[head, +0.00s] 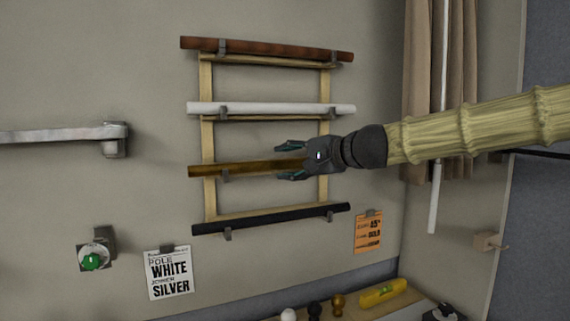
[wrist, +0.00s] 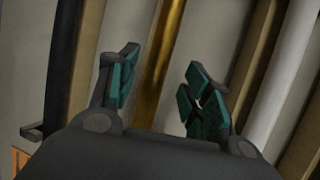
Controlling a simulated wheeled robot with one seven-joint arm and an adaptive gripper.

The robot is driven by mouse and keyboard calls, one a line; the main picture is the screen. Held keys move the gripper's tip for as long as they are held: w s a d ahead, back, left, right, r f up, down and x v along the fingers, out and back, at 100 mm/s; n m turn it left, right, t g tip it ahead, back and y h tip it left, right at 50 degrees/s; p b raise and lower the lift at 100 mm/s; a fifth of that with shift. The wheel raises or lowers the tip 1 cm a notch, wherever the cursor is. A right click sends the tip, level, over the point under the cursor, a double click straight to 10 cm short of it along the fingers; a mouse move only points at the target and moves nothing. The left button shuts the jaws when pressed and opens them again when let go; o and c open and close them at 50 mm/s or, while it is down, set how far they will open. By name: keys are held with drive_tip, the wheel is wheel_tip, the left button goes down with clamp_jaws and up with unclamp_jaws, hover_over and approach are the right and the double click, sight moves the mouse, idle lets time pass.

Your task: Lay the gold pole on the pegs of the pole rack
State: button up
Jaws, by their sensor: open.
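The gold pole (head: 232,168) lies across the wall-mounted wooden pole rack (head: 207,84), third from the top. Its left part rests at a grey peg (head: 225,176); its right part is hidden behind my gripper. My gripper (head: 283,160) is open in front of the rack, at the right half of the gold pole. In the wrist view, the gold pole (wrist: 160,62) runs between the spread fingers of my gripper (wrist: 160,72). I cannot tell whether the fingers touch it.
A brown pole (head: 265,48) and a white pole (head: 270,108) lie above, a black pole (head: 270,219) below. A white sign (head: 168,272) and an orange sign (head: 369,232) hang on the wall. A curtain (head: 418,80) hangs at right; a yellow level (head: 383,292) lies below.

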drive_tip(key=v, duration=1)
drive_tip(key=shift+s, duration=0.1)
idle(0.3)
